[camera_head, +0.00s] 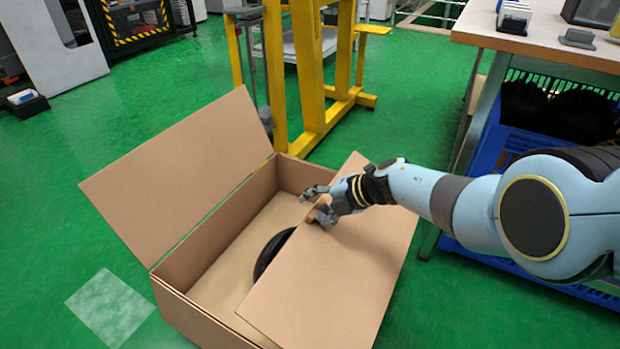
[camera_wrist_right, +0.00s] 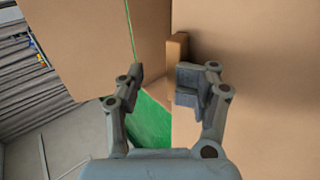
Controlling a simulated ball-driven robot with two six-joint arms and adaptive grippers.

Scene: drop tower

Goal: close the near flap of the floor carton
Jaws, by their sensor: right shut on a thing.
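The floor carton (camera_head: 190,278) is a brown cardboard box standing on the green floor. Its near flap (camera_head: 340,280), on the right in the head view, slants over the right part of the opening. My right gripper (camera_head: 316,204) is at this flap's upper edge, shut on the small tab there. In the right wrist view the tab (camera_wrist_right: 177,48) shows beside the gripper (camera_wrist_right: 160,78), and its exact contact is partly hidden. The other flap (camera_head: 185,170) stands open, leaning outward to the left. My left gripper is not in view.
A round black thing (camera_head: 272,252) lies in the carton, partly covered by the flap. A yellow frame (camera_head: 312,100) stands just behind the carton. A workbench (camera_head: 540,45) with a blue crate (camera_head: 515,140) below stands right. Floor is free at left.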

